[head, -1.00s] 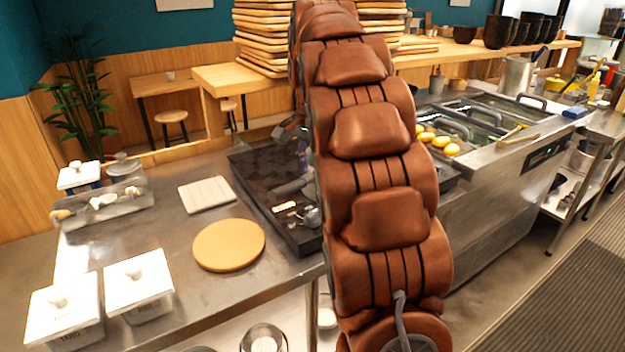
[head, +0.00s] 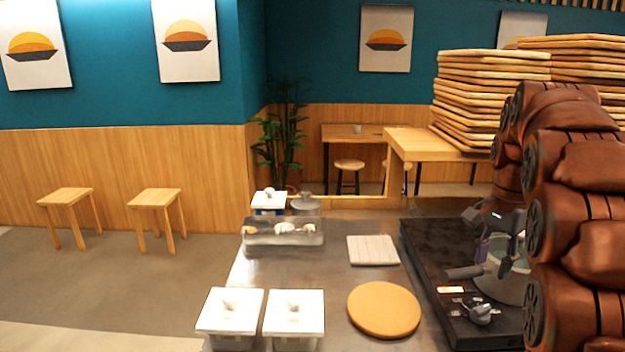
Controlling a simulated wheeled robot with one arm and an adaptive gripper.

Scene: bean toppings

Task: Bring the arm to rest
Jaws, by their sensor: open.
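My brown arm fills the right side of the head view, folded over the counter. My gripper (head: 495,226), small and grey, shows to the left of the arm, above a pot (head: 502,287) on the black cooktop (head: 424,250). Its jaws look open with nothing seen between them. The arm hides part of the pot and the right side of the cooktop.
Two white lidded containers (head: 294,312), a round wooden board (head: 384,309), a pale square tile (head: 373,250) and a clear topping tray (head: 283,232) stand on the steel counter. Stacked wooden trays (head: 489,95) rise behind my arm. Floor at left is open, with two stools (head: 156,207).

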